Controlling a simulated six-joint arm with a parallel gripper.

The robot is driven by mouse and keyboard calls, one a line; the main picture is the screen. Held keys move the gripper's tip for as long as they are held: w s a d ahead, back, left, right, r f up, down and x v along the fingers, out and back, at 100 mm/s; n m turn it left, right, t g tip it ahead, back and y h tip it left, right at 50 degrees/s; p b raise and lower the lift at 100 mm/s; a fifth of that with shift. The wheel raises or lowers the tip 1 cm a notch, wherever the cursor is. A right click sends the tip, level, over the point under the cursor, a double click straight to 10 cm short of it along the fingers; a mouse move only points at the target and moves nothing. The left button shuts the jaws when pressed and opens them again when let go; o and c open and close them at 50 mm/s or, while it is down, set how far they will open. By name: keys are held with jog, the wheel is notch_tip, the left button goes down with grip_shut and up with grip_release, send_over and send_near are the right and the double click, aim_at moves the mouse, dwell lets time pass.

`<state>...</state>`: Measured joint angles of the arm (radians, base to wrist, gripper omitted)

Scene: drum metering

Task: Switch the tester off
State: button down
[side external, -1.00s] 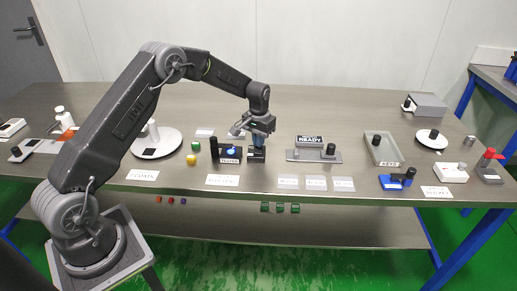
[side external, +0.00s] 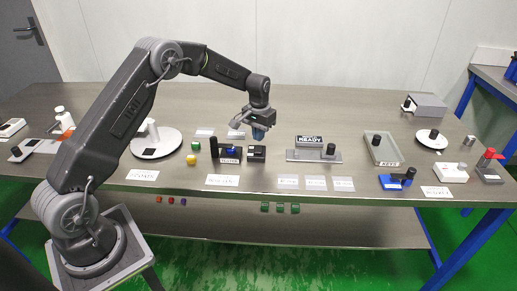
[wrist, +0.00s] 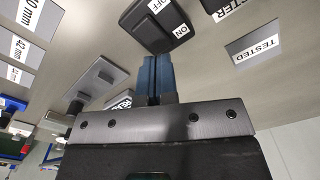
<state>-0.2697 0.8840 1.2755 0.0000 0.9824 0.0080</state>
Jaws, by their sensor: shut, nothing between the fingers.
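The switch box (side external: 256,154) is a small black block on the bench, right of the tester (side external: 215,150) and its label plate (side external: 229,161). In the wrist view the switch box (wrist: 150,32) shows a black rocker with white OFF and ON tags. Which side of the rocker is pressed is hard to tell. The tester's round blue lamp (side external: 231,149) looks dark blue. My gripper (side external: 258,136) is just above the switch box, pointing down, apart from it. Its blue fingers (wrist: 155,75) are shut and empty in the wrist view.
A grey plate (side external: 300,156) with a READY sign (side external: 310,141) and a black post stands to the right. Yellow (side external: 191,160) and green (side external: 196,146) pieces lie left of the tester. A TESTED card (wrist: 255,45) lies flat nearby.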

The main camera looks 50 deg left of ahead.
jog(key=shift+r, duration=2)
jog(key=shift+d+r, duration=0.1)
jog(key=shift+r, duration=0.1)
notch_tip(320, 180, up, 10)
jog(key=r+t, duration=0.1)
send_over(259, 147)
jog(key=s+d, duration=0.5)
jog(key=s, duration=0.1)
jog(key=s+d+r+m+t, duration=0.1)
jog(key=s+d+r+t, duration=0.1)
jog(key=s+d+r, duration=0.35)
jog(key=s+d+m+t, duration=0.2)
jog(key=s+d, duration=0.2)
jog(key=s, duration=1.8)
jog(key=shift+r+t, duration=0.3)
jog(key=shift+r, duration=0.1)
